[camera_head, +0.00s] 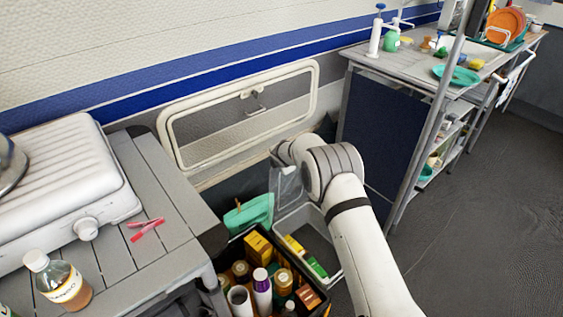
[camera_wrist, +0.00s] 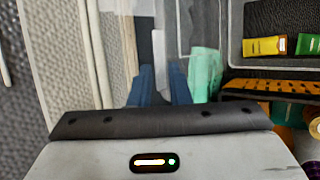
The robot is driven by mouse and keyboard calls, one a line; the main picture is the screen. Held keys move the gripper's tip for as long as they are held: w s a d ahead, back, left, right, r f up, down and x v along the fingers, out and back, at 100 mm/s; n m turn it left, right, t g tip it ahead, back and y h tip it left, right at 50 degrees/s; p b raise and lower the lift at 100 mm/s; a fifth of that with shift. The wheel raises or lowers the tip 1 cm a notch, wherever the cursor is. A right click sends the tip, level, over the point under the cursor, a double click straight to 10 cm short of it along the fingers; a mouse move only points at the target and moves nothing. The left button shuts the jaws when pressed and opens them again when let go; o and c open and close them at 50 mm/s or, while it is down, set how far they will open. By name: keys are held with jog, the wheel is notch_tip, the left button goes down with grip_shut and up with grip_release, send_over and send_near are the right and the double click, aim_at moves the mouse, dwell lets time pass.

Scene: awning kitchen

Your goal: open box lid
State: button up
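The box (camera_head: 335,272) is a grey bin on the floor with yellow and green packets inside. Its inside and rim show at the upper right of the wrist view (camera_wrist: 232,50). A clear, pale panel (camera_head: 286,188), which looks like the lid, stands raised at the box's far left side, below my wrist. My gripper (camera_wrist: 162,82) shows in the wrist view as two dark blue fingers with a pale strip between them. Whether they grip that strip is unclear. In the head view my arm hides the fingers and part of the box.
A black crate of bottles and jars (camera_head: 240,252) stands left of the box, with a teal cloth (camera_head: 250,212) behind it. A slatted side table (camera_head: 165,200) is at the left. A dark blue cabinet (camera_head: 378,130) stands at the right. Open floor (camera_head: 480,220) lies further right.

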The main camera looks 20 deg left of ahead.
jog(key=shift+o, duration=0.8)
jog(key=shift+r, duration=0.1)
jog(key=b+v, duration=0.1)
jog(key=v, duration=0.6)
jog(key=shift+s+d+r, duration=0.2)
jog(key=shift+s+r, duration=0.05)
jog(key=shift+s, duration=0.05)
